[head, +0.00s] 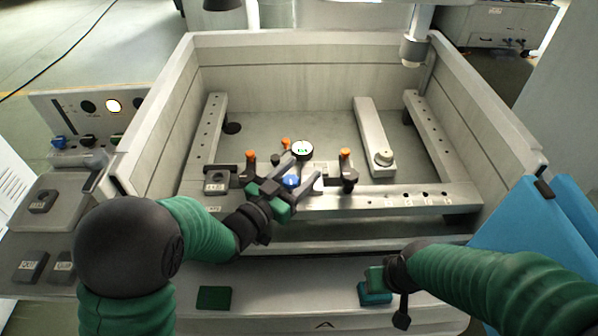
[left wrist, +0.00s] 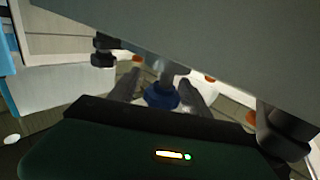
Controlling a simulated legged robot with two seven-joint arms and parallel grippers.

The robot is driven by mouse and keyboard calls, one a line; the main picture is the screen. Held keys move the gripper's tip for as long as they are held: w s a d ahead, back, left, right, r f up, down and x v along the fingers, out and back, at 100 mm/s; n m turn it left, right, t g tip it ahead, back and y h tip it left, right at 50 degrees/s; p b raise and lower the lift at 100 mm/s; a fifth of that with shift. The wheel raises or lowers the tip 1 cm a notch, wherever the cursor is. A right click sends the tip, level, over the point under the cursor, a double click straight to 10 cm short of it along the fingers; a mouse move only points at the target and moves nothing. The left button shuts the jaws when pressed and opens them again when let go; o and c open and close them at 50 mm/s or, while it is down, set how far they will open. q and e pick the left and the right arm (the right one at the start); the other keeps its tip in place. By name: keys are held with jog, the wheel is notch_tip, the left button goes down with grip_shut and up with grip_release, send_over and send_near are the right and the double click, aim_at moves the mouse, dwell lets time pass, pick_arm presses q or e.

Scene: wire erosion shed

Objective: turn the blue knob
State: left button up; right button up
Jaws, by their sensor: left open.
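A blue knob (head: 291,181) sits on the metal fixture at the front of the open tank. It also shows in the left wrist view (left wrist: 162,96), between two grey fingers. My left gripper (head: 294,171) is open, with one finger on each side of the knob. Whether either finger touches the knob cannot be told. The gripper's body and fingers hide part of the fixture around it. My right gripper (head: 385,287) hangs low over the front ledge at the right, away from the knob; its fingers are not clear.
Orange-topped clamps (head: 345,157) and a round dial (head: 302,150) stand close around the knob. The tank's walls (head: 300,40) enclose the fixture. A panel (head: 75,105) with another blue knob (head: 58,142) stands at left. A blue panel (head: 520,225) stands at right.

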pick_arm(q)
jog(key=shift+c, duration=0.2)
jog(key=shift+a+f, duration=0.1)
jog(key=c, duration=0.5)
grip_shut()
jog(key=shift+w+f+n+t+y+b, duration=0.1)
jog(key=shift+w+n+t+y+b, duration=0.05)
jog(key=shift+n+t+y+b, duration=0.65)
jog(key=shift+w+a+r+n+y, duration=0.1)
jog(key=shift+a+n+y, duration=0.1)
jog(key=shift+y, duration=0.2)
jog(key=shift+a+r+n+y, duration=0.1)
jog(key=shift+n+y, duration=0.1)
jog(key=shift+y, duration=0.2)
jog(key=o, duration=0.5)
grip_release()
jog(key=shift+o, duration=0.2)
